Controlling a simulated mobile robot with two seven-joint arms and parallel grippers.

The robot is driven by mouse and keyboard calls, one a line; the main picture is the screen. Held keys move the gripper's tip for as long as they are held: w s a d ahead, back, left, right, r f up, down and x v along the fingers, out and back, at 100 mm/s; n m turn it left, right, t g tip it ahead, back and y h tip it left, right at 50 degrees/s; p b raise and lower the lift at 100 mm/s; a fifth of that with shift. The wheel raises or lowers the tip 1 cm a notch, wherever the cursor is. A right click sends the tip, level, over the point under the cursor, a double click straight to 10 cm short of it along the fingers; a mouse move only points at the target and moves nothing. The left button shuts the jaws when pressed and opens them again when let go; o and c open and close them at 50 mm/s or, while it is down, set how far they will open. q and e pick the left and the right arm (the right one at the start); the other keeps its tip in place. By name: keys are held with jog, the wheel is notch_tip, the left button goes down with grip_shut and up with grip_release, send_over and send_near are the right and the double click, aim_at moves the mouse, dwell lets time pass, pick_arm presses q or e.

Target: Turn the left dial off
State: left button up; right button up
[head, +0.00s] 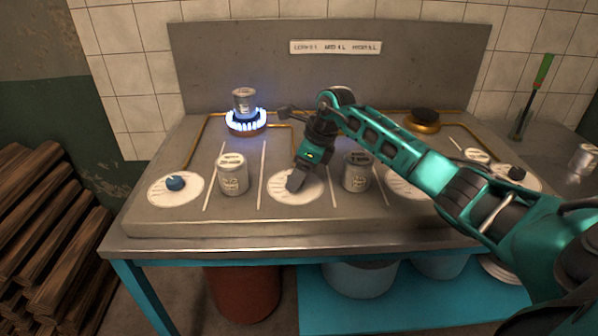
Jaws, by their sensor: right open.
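The left dial (175,183) is a blue knob on a round white plate at the left of the stove's front. Behind it, the left burner (246,129) burns with a blue flame, and a metal can (244,101) sits on it. My right gripper (290,148) is open and empty over the middle of the stove, to the right of the left dial and apart from it. Its lower dark end overlaps the middle white plate (285,196); I cannot tell whether they touch. My left gripper is out of view.
A can (232,174) stands between the left dial and my right gripper. Another can (357,171) stands right of the gripper. An unlit burner (424,118) and a dark dial (517,173) are at the right. The stove's front strip is clear.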

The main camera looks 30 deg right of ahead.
jog(key=shift+c, duration=0.2)
jog(key=c, duration=1)
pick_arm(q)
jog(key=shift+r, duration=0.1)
